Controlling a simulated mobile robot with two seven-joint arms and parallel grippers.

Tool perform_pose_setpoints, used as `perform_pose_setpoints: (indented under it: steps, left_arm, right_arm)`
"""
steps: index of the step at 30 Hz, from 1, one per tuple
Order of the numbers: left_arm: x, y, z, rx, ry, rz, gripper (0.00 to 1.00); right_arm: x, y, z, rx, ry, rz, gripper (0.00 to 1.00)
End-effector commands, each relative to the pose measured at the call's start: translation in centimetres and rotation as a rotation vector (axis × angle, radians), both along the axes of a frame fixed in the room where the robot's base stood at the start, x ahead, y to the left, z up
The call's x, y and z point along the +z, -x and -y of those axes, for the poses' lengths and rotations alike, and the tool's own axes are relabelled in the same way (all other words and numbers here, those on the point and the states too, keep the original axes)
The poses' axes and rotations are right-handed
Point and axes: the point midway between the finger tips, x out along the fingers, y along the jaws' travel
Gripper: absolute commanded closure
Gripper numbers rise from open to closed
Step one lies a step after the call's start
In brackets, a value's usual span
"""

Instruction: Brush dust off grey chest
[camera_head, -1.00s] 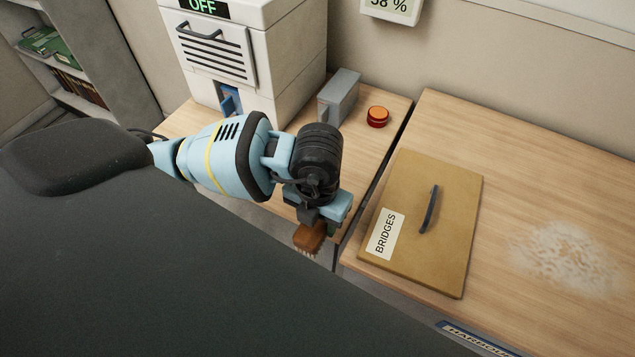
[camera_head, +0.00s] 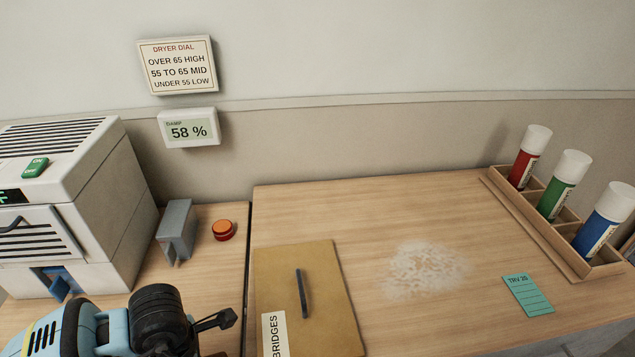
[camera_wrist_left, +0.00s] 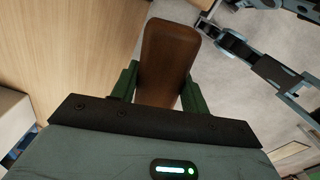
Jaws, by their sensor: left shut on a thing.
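The dust is a pale, mottled patch (camera_head: 428,270) on the pale wooden top (camera_head: 385,205) of the right-hand unit. In the left wrist view my left gripper (camera_wrist_left: 158,88) is shut on the brush's brown wooden handle (camera_wrist_left: 168,50). The bristles are hidden there. My right gripper cannot be made out.
A tan folder (camera_head: 325,290) marked BRIDGES lies left of the dust. A teal card (camera_head: 528,294) and a wooden rack (camera_head: 525,220) of red, green and blue tubes are to the right. A dryer (camera_head: 110,190), grey holder (camera_head: 176,230) and orange button (camera_head: 223,229) stand left.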

Motion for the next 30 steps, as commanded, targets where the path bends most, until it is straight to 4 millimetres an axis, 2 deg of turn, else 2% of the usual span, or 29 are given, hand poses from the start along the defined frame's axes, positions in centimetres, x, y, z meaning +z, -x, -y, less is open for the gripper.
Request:
perform_pose_setpoints:
  steps: [21,27,30]
  left_arm:
    - [0.3,1.7,-1.7,-1.358,0.002,0.004,0.73]
    - [0.3,2.0,-2.0,-1.668,0.003,0.005,0.73]
    - [0.2,2.2,-2.2,-1.766,0.003,0.004,0.73]
  right_arm:
    - [3.2,-2.8,0.3,0.003,0.005,0.078,0.64]
    - [3.8,-3.2,0.3,0.003,0.006,0.092,0.64]
    - [4.0,-3.4,0.3,0.002,0.006,0.095,0.64]
